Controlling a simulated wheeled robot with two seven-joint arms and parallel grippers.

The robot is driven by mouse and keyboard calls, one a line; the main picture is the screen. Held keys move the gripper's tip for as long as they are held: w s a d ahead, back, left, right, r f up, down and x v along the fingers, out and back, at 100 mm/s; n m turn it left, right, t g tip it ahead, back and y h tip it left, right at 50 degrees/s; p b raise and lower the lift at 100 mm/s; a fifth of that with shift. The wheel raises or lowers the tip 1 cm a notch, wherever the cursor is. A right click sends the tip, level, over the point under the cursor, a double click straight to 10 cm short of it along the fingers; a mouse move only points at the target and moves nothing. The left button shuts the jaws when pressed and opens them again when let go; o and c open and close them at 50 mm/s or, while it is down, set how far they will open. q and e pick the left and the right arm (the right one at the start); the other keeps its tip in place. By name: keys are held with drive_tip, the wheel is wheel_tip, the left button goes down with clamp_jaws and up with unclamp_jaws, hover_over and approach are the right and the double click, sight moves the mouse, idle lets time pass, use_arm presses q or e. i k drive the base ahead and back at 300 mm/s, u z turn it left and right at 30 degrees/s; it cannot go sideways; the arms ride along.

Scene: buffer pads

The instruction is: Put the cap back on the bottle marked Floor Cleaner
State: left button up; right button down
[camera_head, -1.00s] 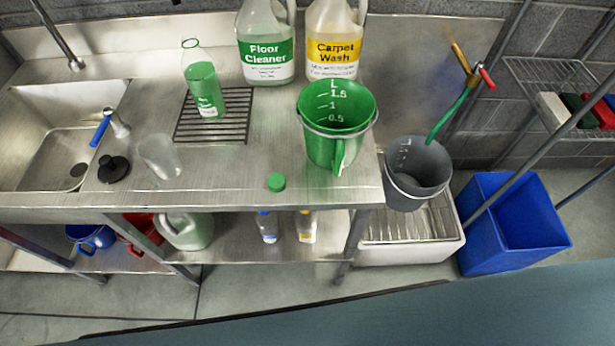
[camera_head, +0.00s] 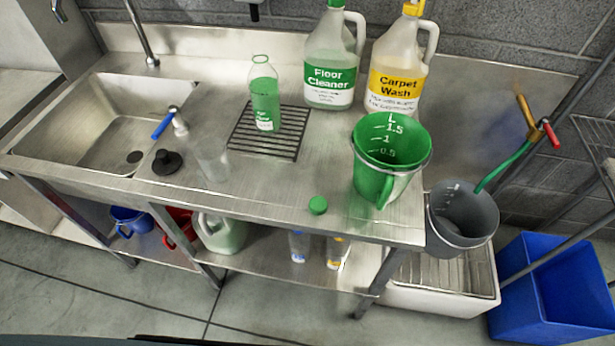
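A large clear jug (camera_head: 331,58) with a green "Floor Cleaner" label stands upright at the back of the steel counter. Something green shows at its top, cut by the picture edge. A small bottle (camera_head: 265,95) with green contents and a label too small to read stands upright on a black rack (camera_head: 250,140). Its mouth looks open. A round green cap (camera_head: 318,205) lies alone on the counter near the front edge, left of a green measuring jug (camera_head: 385,165). Neither of my grippers is in view.
A yellow-labelled "Carpet Wash" jug (camera_head: 395,75) stands right of the Floor Cleaner jug. A clear cup (camera_head: 212,160), black plug (camera_head: 166,162) and blue-handled brush (camera_head: 163,124) lie by the sink (camera_head: 100,115). A grey bucket (camera_head: 462,222) is at the counter's right end. Counter around the cap is clear.

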sight(263, 79)
drive_tip(key=u, duration=1.35)
drive_tip(key=k, duration=0.5)
